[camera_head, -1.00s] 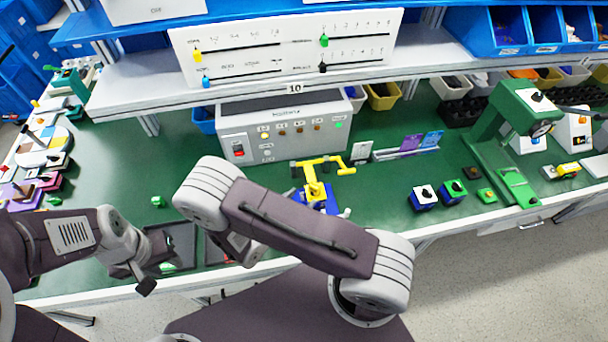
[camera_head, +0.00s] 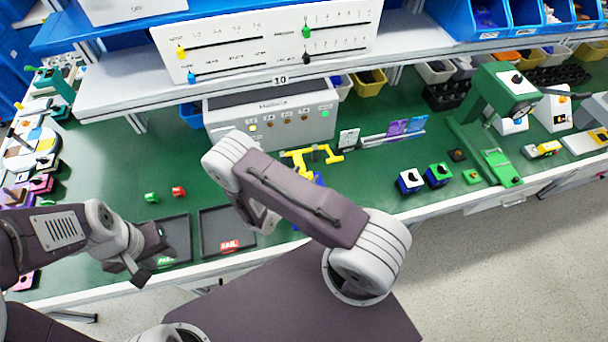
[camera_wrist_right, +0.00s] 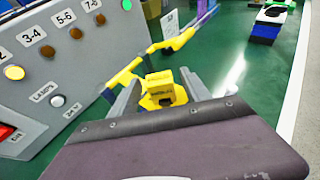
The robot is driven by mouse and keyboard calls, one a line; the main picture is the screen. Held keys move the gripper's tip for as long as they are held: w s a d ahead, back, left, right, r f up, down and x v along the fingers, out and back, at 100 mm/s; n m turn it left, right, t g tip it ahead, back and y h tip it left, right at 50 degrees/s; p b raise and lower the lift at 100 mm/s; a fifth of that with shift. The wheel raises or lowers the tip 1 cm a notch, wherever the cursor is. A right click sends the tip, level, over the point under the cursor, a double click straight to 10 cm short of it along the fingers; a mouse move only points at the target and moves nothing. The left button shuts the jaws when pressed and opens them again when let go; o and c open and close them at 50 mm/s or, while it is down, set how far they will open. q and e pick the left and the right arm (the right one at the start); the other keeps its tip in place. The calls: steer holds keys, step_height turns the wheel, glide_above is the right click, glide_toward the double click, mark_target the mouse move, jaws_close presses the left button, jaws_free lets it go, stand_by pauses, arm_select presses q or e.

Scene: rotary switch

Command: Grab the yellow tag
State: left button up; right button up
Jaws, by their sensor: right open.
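No object is plainly a yellow tag. A yellow clamp-like fixture (camera_head: 322,155) stands on the green bench in front of the grey test box, partly hidden by my right arm in the head view. In the right wrist view, its yellow block (camera_wrist_right: 160,90) shows between and beyond the fingers of my right gripper (camera_wrist_right: 160,78), which is open; contact cannot be told. A small yellow slider marker (camera_head: 181,52) is on the white panel above. My left gripper (camera_head: 140,266) hangs at the bench's front left, near a dark tray; its jaw opening is unclear.
The grey test box (camera_head: 270,118) stands behind the fixture. A white card (camera_head: 348,139) and purple and blue cards (camera_head: 406,127) stand right of it. Two dark trays (camera_head: 228,232) lie in front, one marked FAIL. Switch blocks (camera_head: 411,181) and a green press (camera_head: 492,100) are at right.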

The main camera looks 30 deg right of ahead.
mark_target(304, 174)
steer(key=shift+s+r, duration=0.1)
steer(key=shift+s, duration=0.05)
steer(key=c, duration=0.4)
steer(key=shift+a, duration=0.1)
jaws_close()
step_height(304, 174, up, 4)
steer(key=shift+f+b, duration=0.15)
steer(key=shift+b, duration=0.15)
steer(key=s+d+r+p, duration=0.3)
steer(key=s+d+r, duration=0.4)
steer(key=d, duration=0.2)
steer(key=shift+s+r+p, duration=0.15)
steer(key=shift+p, duration=0.15)
